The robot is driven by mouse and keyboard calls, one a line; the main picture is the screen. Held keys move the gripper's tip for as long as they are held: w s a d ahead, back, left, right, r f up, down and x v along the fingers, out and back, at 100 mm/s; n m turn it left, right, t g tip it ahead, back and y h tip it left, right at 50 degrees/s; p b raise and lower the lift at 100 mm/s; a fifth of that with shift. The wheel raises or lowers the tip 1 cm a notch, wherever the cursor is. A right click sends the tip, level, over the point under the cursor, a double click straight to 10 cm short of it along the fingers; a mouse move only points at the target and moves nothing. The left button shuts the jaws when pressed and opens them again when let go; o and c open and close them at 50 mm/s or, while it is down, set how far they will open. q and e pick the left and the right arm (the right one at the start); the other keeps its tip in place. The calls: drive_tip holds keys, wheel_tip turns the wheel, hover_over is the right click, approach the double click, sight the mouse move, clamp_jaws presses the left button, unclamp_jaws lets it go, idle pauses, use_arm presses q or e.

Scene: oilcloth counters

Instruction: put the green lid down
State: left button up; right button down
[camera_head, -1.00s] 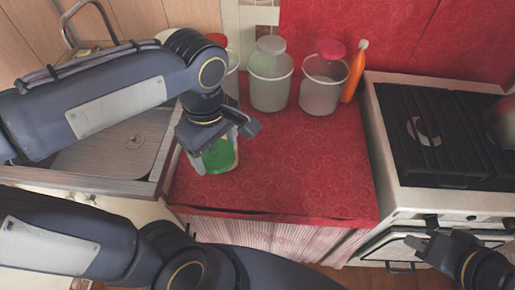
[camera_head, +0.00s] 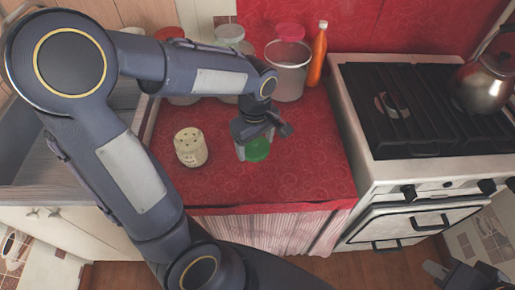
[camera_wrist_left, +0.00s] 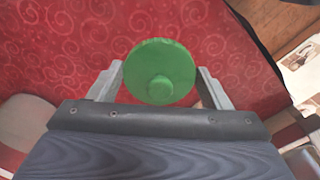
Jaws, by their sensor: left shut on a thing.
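The green lid (camera_head: 257,150) is a round disc with a small knob, held between the fingers of my left gripper (camera_head: 258,138). In the left wrist view the lid (camera_wrist_left: 160,70) sits between the two fingertips, knob facing the camera. It is over the red oilcloth counter (camera_head: 300,170), right of a cream jar (camera_head: 190,149) and apart from it. I cannot tell whether the lid touches the cloth. The jar stands upright, its top uncovered. My right gripper (camera_head: 445,272) is at the lower right, partly cut off; its opening is unclear.
A clear container (camera_head: 288,75) and an orange bottle (camera_head: 318,55) stand at the back; more containers are partly behind my left arm. A stove (camera_head: 420,110) with a kettle (camera_head: 485,85) is on the right. The counter's right and front parts are clear.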

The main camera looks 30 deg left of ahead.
sight(256, 143)
use_arm(q)
drive_tip(key=w+f, duration=0.1)
drive_tip(key=w+a+f, duration=0.1)
drive_tip(key=f, duration=0.1)
drive_tip(key=w+a+f, duration=0.1)
drive_tip(key=f, duration=0.1)
drive_tip(key=shift+w+f, duration=0.1)
drive_tip(key=shift+w, duration=0.15)
drive_tip(key=shift+w+f+b, duration=0.1)
drive_tip(key=shift+f+b, duration=0.2)
drive_tip(key=shift+f, duration=1.25)
drive_tip(key=shift+f, duration=0.15)
drive_tip(key=o, duration=0.9)
drive_tip(key=shift+o, duration=0.2)
